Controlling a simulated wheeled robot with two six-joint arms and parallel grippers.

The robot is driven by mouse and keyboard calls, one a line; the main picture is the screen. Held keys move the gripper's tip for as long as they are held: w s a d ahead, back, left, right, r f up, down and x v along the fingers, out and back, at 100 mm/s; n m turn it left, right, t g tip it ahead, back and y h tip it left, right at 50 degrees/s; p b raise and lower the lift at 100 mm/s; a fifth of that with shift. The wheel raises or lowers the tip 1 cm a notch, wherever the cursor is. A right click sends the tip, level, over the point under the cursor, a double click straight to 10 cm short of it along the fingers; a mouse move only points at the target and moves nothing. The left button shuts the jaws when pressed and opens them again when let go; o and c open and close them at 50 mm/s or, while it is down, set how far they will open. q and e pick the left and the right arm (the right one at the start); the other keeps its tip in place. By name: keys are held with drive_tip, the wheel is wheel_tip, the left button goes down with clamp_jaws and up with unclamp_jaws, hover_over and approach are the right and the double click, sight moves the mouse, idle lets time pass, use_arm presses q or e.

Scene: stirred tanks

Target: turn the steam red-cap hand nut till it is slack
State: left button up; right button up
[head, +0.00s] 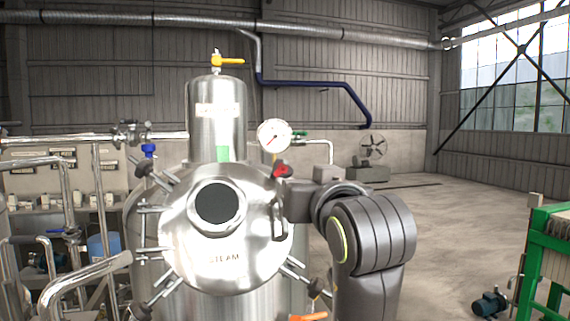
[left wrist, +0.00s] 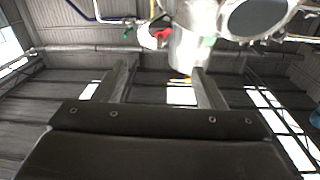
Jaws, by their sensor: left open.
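The steam lid (head: 228,258) is a round steel cover marked STEAM, with a dark round window (head: 217,204). The red-cap hand nut (head: 282,170) sits at its upper right edge. It also shows as a red shape (left wrist: 163,33) near the top of the left wrist view, beyond my fingertips and apart from them. My left gripper (left wrist: 162,72) is open and empty, its two grey fingers well apart. In the head view an arm of mine stands right of the lid and reaches toward its edge just below the red cap; its fingers cannot be made out there.
Several dark-knobbed hand nuts ring the lid, one at lower right (head: 316,287). A pressure gauge (head: 274,136) stands just above the red cap. An orange lever (head: 308,317) is below.

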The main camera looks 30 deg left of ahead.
sight(283, 171)
use_arm(q)
drive_tip(key=p+x, duration=0.7)
drive_tip(key=x, duration=0.8)
drive_tip(key=shift+a, duration=0.15)
drive_tip(key=shift+w+a+f, duration=0.15)
drive_tip(key=shift+w+a, duration=0.25)
drive_tip(key=shift+d, duration=0.1)
